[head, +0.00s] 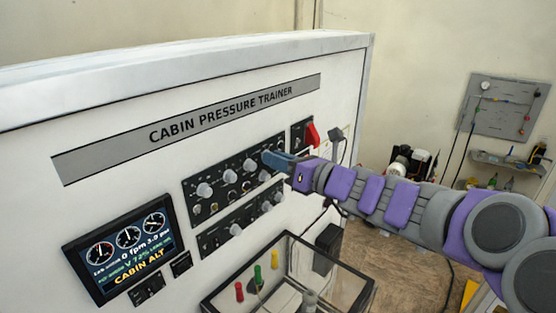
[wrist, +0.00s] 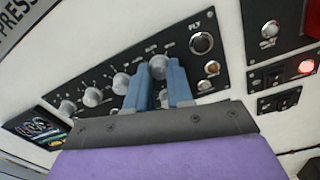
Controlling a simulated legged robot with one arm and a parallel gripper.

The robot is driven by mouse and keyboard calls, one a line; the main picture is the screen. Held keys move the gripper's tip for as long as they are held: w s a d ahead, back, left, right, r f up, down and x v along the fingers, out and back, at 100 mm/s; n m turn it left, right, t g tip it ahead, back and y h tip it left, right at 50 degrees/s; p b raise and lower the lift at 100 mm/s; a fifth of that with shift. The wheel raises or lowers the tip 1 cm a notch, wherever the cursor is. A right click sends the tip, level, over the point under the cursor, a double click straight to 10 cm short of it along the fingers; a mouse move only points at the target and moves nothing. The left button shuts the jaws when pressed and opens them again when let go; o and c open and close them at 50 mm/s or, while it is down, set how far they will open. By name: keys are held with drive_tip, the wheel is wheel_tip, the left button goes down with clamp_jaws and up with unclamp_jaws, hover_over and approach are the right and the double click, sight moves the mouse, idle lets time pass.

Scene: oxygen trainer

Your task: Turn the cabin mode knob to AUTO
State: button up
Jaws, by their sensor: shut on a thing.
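My gripper (head: 275,160) reaches in from the right to the upper black control panel (head: 228,184) on the trainer's white face. In the wrist view its blue fingers (wrist: 160,82) are closed around a grey round knob (wrist: 158,65), the rightmost in its row of knobs. Small white markings surround this knob, but they are too small to read, so I cannot tell its setting. A "FLY" label is legible to its right in the wrist view. In the head view the fingers hide the held knob.
Other grey knobs (wrist: 121,83) sit left of the held one. A round button (wrist: 201,43) and a red-lit switch (wrist: 306,66) are to the right. A red lever (head: 312,134) stands beside the panel. The display (head: 124,248) reads "CABIN ALT". A clear box (head: 225,301) stands below.

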clamp_jaws()
drive_tip(key=shift+n, duration=0.3)
drive_tip(key=shift+a+f+n+h+b, duration=0.1)
drive_tip(key=shift+n+h+b, duration=0.1)
drive_tip(key=shift+n+b, duration=4)
drive_tip(key=shift+f+n+h+b, duration=0.1)
drive_tip(key=shift+n+h+b, duration=0.1)
drive_tip(key=shift+n+b, duration=4)
drive_tip(key=shift+r+n+p, duration=0.1)
drive_tip(key=shift+n+p, duration=0.85)
drive_tip(key=shift+n, duration=0.25)
